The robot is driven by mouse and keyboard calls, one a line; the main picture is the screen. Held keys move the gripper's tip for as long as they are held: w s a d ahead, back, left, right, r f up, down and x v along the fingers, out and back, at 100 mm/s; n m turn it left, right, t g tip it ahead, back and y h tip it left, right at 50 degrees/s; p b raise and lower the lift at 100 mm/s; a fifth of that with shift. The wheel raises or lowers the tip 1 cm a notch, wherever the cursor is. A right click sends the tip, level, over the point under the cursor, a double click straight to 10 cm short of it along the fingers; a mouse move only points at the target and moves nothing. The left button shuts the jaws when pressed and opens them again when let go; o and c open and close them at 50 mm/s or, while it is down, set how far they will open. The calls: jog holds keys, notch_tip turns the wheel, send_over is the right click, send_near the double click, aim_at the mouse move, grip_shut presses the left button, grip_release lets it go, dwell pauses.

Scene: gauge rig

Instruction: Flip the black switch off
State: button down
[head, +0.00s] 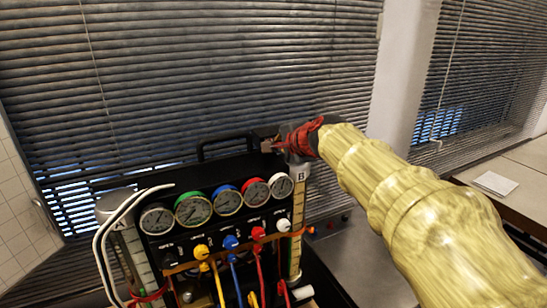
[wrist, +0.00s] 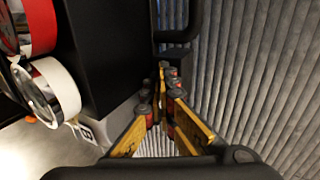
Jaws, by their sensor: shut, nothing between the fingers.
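The gauge rig (head: 215,232) is a black panel with a row of round gauges and coloured knobs below them. The black switch is hard to make out against the dark panel. A dark knob shape (head: 168,260) sits at the left end of the knob row, and I cannot tell its position. My gripper (head: 268,145) is above the rig's top right corner, near the white gauge (head: 281,187) and the B column. In the wrist view my gripper (wrist: 166,78) has its fingers together and empty, beside the rig's black casing (wrist: 110,45).
A black handle (head: 228,144) rises from the rig's top; it also shows in the wrist view (wrist: 180,30). Yellow (head: 201,251), blue (head: 231,242), red (head: 258,233) and white (head: 283,225) knobs line the front, with hoses below. Blinds (head: 190,80) stand behind.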

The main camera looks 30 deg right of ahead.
jog(key=shift+f+b, duration=0.45)
jog(key=shift+b, duration=0.55)
jog(key=shift+r, duration=0.45)
jog(key=shift+w+r+p, duration=0.2)
jog(key=shift+r+p, duration=0.45)
jog(key=shift+p, duration=0.05)
jog(key=shift+s, duration=0.1)
